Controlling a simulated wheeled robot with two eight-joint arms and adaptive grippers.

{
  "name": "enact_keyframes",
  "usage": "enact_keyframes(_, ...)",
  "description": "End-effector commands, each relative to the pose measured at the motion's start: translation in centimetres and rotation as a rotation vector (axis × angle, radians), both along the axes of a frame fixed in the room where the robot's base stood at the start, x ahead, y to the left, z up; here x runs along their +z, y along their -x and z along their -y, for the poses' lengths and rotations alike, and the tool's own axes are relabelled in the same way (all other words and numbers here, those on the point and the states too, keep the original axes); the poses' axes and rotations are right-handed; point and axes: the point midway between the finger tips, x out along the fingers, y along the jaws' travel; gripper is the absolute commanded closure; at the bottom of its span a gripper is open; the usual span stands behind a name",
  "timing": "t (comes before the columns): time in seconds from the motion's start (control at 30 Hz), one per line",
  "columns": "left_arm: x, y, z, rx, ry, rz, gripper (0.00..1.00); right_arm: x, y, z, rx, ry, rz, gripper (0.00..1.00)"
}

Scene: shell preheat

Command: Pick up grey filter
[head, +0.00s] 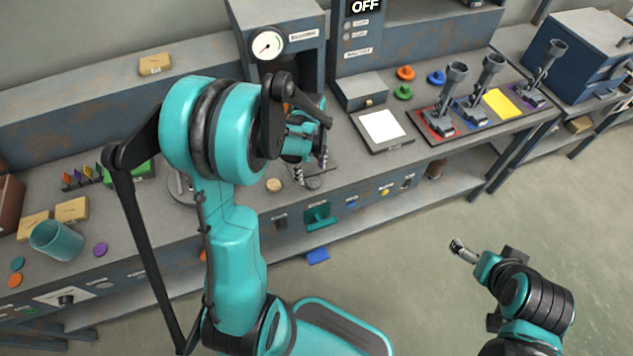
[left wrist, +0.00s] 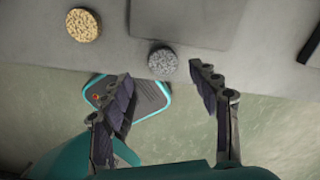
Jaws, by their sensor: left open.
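The grey filter (left wrist: 163,62) is a small speckled round disc lying flat near the bench edge in the left wrist view. In the head view the grey filter (head: 313,183) shows just below my left fingertips. My left gripper (head: 310,171) is open above it. In the left wrist view the disc lies between and slightly beyond the fingertips of my left gripper (left wrist: 162,77), with nothing held. My right gripper (head: 462,249) is away from the bench at the lower right, over the floor; its jaws are too small to read.
A tan round disc (head: 274,185) lies left of the grey filter; it also shows in the left wrist view (left wrist: 83,25). A gauge unit (head: 275,45) stands behind. A white pad (head: 382,125) and several upright tools are to the right. A teal cup (head: 56,241) stands far left.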

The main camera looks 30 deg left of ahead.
Motion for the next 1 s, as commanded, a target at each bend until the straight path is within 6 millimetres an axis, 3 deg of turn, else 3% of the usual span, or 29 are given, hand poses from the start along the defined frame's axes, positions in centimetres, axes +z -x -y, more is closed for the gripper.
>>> enact_keyframes(0.33, -4.8, -0.3, 0.0, 0.001, -0.001, 0.001, 0.39, -2.5, 0.0, 0.0, 0.0, 0.0, 0.0, 0.03)
enact_keyframes(0.57, -5.0, -0.3, 0.0, 0.002, -0.001, 0.001, 0.39, -2.4, 0.0, 0.0, 0.0, 0.0, 0.0, 0.03)
enact_keyframes(0.6, -5.0, -0.3, 0.0, 0.002, -0.001, 0.001, 0.41, -2.4, 0.0, 0.0, 0.0, 0.0, 0.0, 0.03)
enact_keyframes(0.73, -4.9, -0.3, 0.0, 0.002, -0.001, 0.001, 0.76, -2.3, 0.0, 0.0, 0.0, 0.0, 0.0, 0.03)
enact_keyframes(1.0, -4.9, -0.3, 0.0, 0.002, -0.001, 0.001, 0.79, -2.4, 0.0, 0.0, 0.0, 0.0, 0.0, 0.03)
